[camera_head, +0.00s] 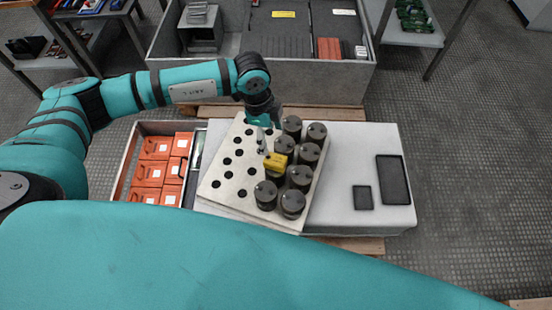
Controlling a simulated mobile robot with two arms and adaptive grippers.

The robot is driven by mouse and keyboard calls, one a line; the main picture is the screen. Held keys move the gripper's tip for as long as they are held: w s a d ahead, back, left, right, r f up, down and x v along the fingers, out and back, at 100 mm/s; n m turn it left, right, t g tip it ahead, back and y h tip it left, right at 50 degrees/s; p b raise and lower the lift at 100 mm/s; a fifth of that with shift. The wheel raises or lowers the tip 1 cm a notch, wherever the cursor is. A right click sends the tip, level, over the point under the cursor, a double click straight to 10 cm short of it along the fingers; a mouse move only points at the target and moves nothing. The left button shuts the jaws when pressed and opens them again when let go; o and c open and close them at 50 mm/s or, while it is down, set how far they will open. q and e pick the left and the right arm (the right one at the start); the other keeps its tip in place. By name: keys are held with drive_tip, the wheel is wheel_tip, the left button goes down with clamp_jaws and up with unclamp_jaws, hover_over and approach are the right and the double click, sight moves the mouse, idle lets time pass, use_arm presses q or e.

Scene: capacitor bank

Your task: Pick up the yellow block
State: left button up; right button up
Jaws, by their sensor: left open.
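The yellow block (276,162) is small and lies among dark cylinders on a pale board with holes (228,176). It seems to rest on or against the cylinders; I cannot tell exactly which. My left gripper (263,149) reaches down from the far side of the board. Its fingertips are just left of and above the block in the picture, open and not holding it. Whether the fingertips touch the block is too small to tell. My right gripper is not in view.
Several dark cylinders (293,205) stand on the board's right part. The board lies on a white table (335,140) with two dark flat pads (394,180) at right. A bin of orange boxes (150,172) is at left. A large grey crate (300,68) stands behind.

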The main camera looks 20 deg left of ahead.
use_arm(q)
hover_over(275, 159)
drive_tip(key=a, duration=0.1)
drive_tip(key=f, duration=0.4)
drive_tip(key=shift+w+a, duration=0.1)
drive_tip(key=shift+w, duration=0.1)
drive_tip(key=f, duration=0.3)
drive_tip(key=shift+d+f, duration=0.15)
drive_tip(key=shift+d, duration=0.15)
drive_tip(key=f, duration=0.3)
drive_tip(key=shift+s+d+f, duration=0.25)
drive_tip(key=shift+d+f, duration=0.15)
drive_tip(key=shift+f, duration=0.5)
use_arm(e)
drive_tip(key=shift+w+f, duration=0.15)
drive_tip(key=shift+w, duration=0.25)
use_arm(q)
drive_tip(key=shift+c, duration=0.4)
drive_tip(key=c, duration=0.7)
clamp_jaws()
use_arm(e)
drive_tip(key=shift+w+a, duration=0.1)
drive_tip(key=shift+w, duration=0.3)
